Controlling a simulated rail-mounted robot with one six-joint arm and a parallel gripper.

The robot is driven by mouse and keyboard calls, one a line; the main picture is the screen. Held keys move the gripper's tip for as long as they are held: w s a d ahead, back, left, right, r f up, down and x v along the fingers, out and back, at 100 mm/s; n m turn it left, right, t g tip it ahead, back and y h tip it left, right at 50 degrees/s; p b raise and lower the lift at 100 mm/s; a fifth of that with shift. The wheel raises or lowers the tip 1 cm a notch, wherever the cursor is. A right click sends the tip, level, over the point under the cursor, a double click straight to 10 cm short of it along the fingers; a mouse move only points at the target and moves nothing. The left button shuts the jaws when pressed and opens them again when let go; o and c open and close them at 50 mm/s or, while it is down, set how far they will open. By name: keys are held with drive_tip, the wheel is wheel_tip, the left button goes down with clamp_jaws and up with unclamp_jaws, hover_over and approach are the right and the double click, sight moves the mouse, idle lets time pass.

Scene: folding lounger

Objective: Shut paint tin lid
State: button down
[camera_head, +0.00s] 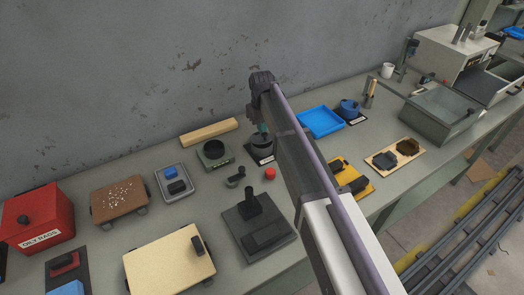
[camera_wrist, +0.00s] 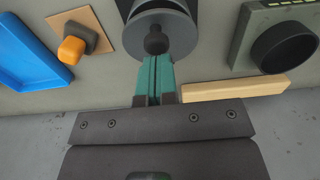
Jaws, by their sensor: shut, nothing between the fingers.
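A dark grey round tin (camera_head: 263,148) stands on a dark labelled base near the back of the bench, just below my gripper (camera_head: 263,128). In the wrist view a grey round lid (camera_wrist: 178,28) with a dark knob (camera_wrist: 156,42) lies right in front of the fingertips. My gripper (camera_wrist: 154,62) is shut and empty, its teal fingers together. Its tips are at the knob; I cannot tell whether they touch it. My arm hides part of the tin in the head view, and I cannot tell how far the lid is open.
A wooden bar (camera_head: 209,131) lies by the wall, with a round-topped device (camera_head: 214,152) left of the tin. A red button (camera_head: 270,174) and a dark fixture (camera_head: 255,225) stand in front.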

drive_tip(key=shift+f+b, duration=0.95)
drive_tip(key=shift+f, duration=0.1)
wheel_tip(320, 180, up, 9)
drive_tip(key=p, duration=0.9)
drive_tip(key=s+d+m, duration=0.3)
drive_tip(key=s+d, duration=0.6)
drive_tip(key=s, duration=0.4)
drive_tip(key=s+d+m, duration=0.3)
drive_tip(key=s+d, duration=0.6)
drive_tip(key=s, duration=0.5)
drive_tip(key=shift+s, duration=0.25)
